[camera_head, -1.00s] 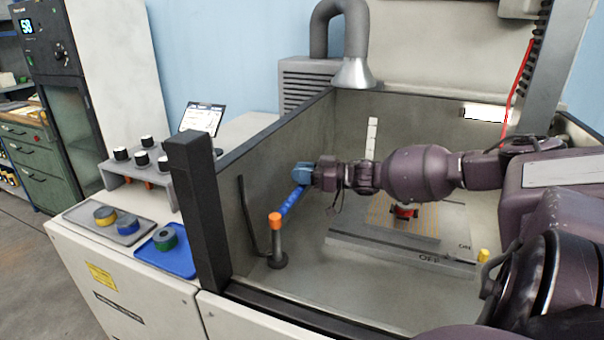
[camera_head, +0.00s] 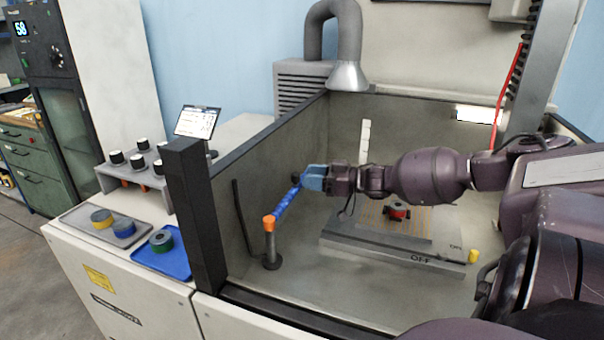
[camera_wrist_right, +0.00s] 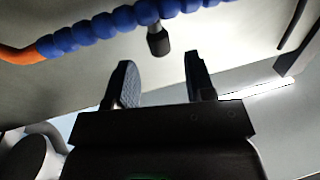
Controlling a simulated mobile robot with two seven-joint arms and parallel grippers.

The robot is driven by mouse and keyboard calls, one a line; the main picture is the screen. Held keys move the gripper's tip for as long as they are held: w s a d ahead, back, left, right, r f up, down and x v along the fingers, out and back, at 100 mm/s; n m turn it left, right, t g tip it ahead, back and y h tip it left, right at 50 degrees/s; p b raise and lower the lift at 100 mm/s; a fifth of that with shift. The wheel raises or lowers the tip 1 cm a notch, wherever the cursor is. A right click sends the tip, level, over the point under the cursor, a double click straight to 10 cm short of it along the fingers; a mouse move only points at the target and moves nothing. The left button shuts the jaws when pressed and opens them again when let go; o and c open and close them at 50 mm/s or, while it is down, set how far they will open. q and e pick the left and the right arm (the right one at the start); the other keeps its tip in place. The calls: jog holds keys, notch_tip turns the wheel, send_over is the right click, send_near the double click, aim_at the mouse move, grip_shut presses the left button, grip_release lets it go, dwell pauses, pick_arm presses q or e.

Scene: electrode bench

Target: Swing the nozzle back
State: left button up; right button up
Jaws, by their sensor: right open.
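The nozzle is a blue segmented hose (camera_head: 284,205) with an orange joint (camera_head: 269,223) on a dark post (camera_head: 272,254) at the left inside the tank. It slants up and right to a dark end beside my right gripper (camera_head: 303,179). In the right wrist view the blue hose (camera_wrist_right: 95,29) crosses the top, with an orange part at the left and a dark knob (camera_wrist_right: 158,40) hanging from it. My right gripper's two fingers (camera_wrist_right: 160,82) are open and apart, with the knob just beyond the gap between them. My left gripper is not in view.
The tank's left wall (camera_head: 232,190) and black corner post (camera_head: 194,215) stand close to the hose. A flat plate (camera_head: 390,252) with a red-and-dark part (camera_head: 397,211) lies under my right arm. A grey exhaust hood (camera_head: 347,76) hangs behind. A yellow knob (camera_head: 473,256) sits at the right.

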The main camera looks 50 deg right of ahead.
jog(key=shift+p+v, duration=0.65)
jog(key=shift+v, duration=2.35)
jog(key=shift+a, duration=0.1)
